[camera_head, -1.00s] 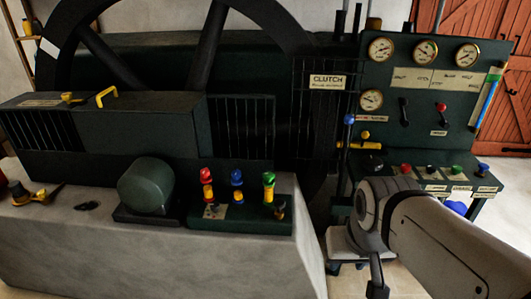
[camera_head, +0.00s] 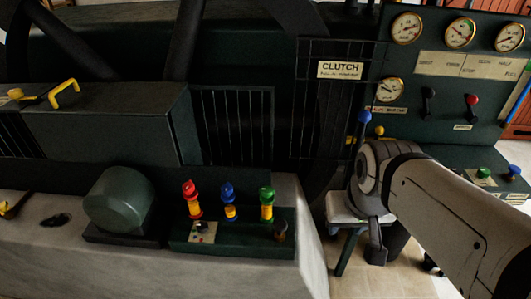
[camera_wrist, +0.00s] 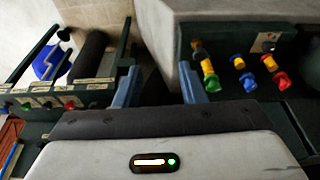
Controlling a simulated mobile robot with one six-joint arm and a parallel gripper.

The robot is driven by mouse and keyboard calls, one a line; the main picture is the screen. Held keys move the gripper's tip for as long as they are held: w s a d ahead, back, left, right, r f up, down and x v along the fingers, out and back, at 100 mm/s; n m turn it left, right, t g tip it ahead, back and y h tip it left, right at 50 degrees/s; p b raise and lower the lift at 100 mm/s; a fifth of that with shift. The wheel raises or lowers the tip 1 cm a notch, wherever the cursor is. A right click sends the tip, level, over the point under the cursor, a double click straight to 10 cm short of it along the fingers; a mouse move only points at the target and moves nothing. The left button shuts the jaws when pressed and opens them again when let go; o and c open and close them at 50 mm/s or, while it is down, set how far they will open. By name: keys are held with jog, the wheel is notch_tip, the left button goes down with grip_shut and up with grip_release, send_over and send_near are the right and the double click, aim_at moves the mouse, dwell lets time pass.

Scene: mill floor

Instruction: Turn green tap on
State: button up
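The green tap (camera_head: 267,196) has a green handle on a yellow body. It stands upright at the right of a row of three on a dark green base (camera_head: 222,247) on the stone block. The blue tap (camera_head: 228,196) is in the middle and the red tap (camera_head: 191,197) is at the left. The wrist view shows the green tap (camera_wrist: 212,84), just right of my gripper (camera_wrist: 158,90). My gripper's two blue-grey fingers are apart, with nothing between them. In the head view my arm is right of the taps, and the fingers cannot be made out clearly.
A rounded dark green housing (camera_head: 119,200) stands left of the taps. A small dark brass fitting (camera_head: 280,230) sits right of the green tap. The clutch grille (camera_head: 335,110) is behind. A gauge panel (camera_head: 455,95) with levers and coloured knobs stands at the right.

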jog(key=shift+o, duration=1.2)
jog(key=shift+w+d+f+b, duration=0.25)
jog(key=shift+f+b, duration=0.05)
jog(key=shift+o, duration=0.7)
jog(key=w+d+f+t+h+b, duration=0.1)
jog(key=w+d+f+t+b, duration=0.1)
jog(key=w+f+b, duration=0.3)
jog(key=shift+w+d+f+t+b, duration=0.15)
jog(key=shift+w+d+t+b, duration=0.3)
jog(key=shift+w+b, duration=0.45)
jog(key=w+f+t+b, duration=0.4)
jog(key=w+t+b, duration=0.1)
jog(key=w+b, duration=0.4)
jog(key=n+t+y+b, duration=0.2)
jog(key=n+y+b, duration=0.6)
jog(key=y+b, duration=0.65)
send_near(271, 194)
jog(key=shift+h, duration=0.75)
jog(key=x, duration=0.1)
jog(key=b+x, duration=0.1)
jog(key=x, duration=0.2)
jog(key=shift+s+a+r, duration=0.15)
jog(key=shift+a+r, duration=0.15)
jog(key=b+x, duration=0.2)
jog(key=x, duration=0.5)
jog(key=shift+w+a+r, duration=0.15)
jog(key=shift+w+a, duration=0.05)
jog(key=shift+c, duration=0.3)
